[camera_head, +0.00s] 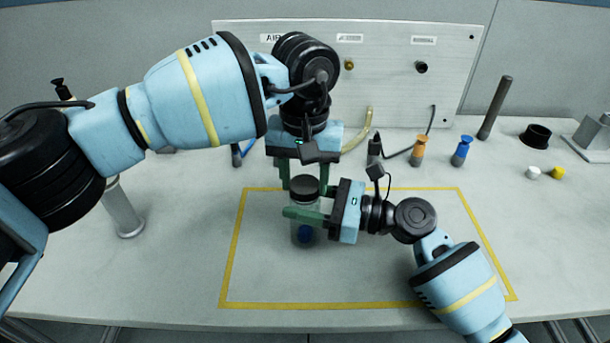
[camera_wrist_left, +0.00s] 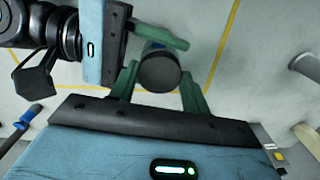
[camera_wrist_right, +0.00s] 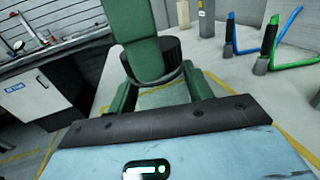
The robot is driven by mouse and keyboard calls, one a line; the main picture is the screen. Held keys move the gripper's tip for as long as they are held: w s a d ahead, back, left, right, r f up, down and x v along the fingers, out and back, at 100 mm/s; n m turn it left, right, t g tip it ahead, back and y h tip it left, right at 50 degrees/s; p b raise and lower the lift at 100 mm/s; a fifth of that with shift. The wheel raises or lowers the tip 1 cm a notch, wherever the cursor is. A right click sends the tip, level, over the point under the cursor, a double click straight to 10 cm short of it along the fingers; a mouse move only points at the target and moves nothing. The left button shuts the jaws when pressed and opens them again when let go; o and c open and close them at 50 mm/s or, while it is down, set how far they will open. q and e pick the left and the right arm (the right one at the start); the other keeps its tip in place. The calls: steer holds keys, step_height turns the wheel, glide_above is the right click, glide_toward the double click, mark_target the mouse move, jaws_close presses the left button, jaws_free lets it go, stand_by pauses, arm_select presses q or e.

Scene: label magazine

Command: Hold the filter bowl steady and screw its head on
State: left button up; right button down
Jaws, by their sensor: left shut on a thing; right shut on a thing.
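The filter bowl (camera_head: 303,236) is a clear upright cylinder with something blue inside, standing within the yellow outline. Its dark round head (camera_head: 305,188) sits on top; the left wrist view shows the head (camera_wrist_left: 159,72) from above. My left gripper (camera_head: 306,183) reaches down from behind and is shut on the head, one finger on each side. My right gripper (camera_head: 300,214) comes from the right and is shut around the bowl below the head. In the right wrist view a green finger of my left gripper partly covers the dark head (camera_wrist_right: 165,62). The thread between head and bowl is hidden.
A grey panel (camera_head: 385,85) with fittings stands at the back. An orange-topped piece (camera_head: 418,150), a blue-topped piece (camera_head: 462,150), a dark rod (camera_head: 495,108) and a black ring (camera_head: 535,135) are at right. A grey cylinder (camera_head: 124,212) stands at left.

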arm_select(q)
steer(key=m, duration=0.9)
steer(key=o, duration=0.9)
steer(key=shift+o, duration=0.2)
steer(key=shift+r, duration=0.1)
steer(key=shift+r, duration=2.15)
steer(key=shift+n, duration=0.3)
steer(key=shift+c, duration=0.4)
